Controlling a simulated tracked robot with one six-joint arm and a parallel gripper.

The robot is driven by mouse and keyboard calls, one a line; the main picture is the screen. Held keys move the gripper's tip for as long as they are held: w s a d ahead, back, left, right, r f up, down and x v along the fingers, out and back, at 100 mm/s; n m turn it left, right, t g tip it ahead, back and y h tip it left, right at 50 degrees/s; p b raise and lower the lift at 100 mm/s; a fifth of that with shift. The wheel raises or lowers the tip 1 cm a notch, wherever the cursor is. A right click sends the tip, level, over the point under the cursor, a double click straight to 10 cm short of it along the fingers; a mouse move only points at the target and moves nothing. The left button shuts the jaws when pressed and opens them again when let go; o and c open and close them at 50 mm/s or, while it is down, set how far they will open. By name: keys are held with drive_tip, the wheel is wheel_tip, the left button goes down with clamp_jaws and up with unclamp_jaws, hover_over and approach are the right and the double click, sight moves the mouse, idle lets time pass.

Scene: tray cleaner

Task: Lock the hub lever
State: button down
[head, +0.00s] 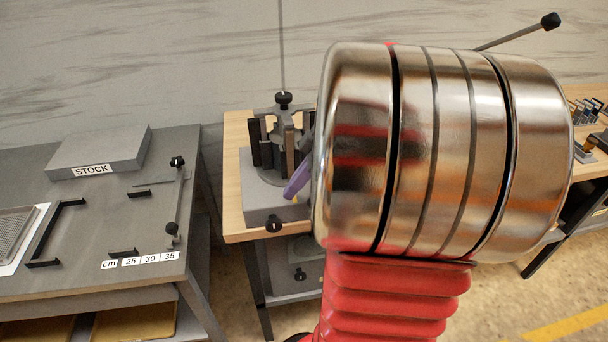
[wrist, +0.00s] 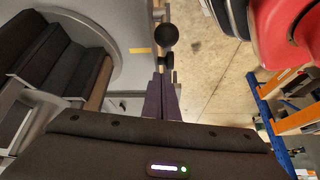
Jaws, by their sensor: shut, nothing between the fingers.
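The hub fixture (head: 284,140), with dark blocks around an upright post, stands on a grey box (head: 262,198) in the head view. A black ball knob (head: 275,222) sits at the box's front edge; I cannot tell for sure that it is the hub lever. A black ball knob (wrist: 167,37) also shows just beyond my fingertips in the wrist view, beside a yellow mark (wrist: 140,50). My gripper (wrist: 162,84) has purple fingers, shut and empty. In the head view my gripper (head: 291,191) is beside the fixture, mostly hidden by my arm.
A grey bench (head: 100,225) at left carries a STOCK block (head: 100,150), handles and a tray (head: 14,235). A rod with a black knob (head: 550,20) rises behind my arm. Small parts (head: 588,110) stand on the right wooden table.

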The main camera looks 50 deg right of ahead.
drive_tip(key=shift+s+d+f, duration=1.05)
drive_tip(key=shift+s+d, duration=0.05)
drive_tip(key=shift+s, duration=0.05)
drive_tip(key=shift+d, duration=0.2)
drive_tip(key=shift+a, duration=0.15)
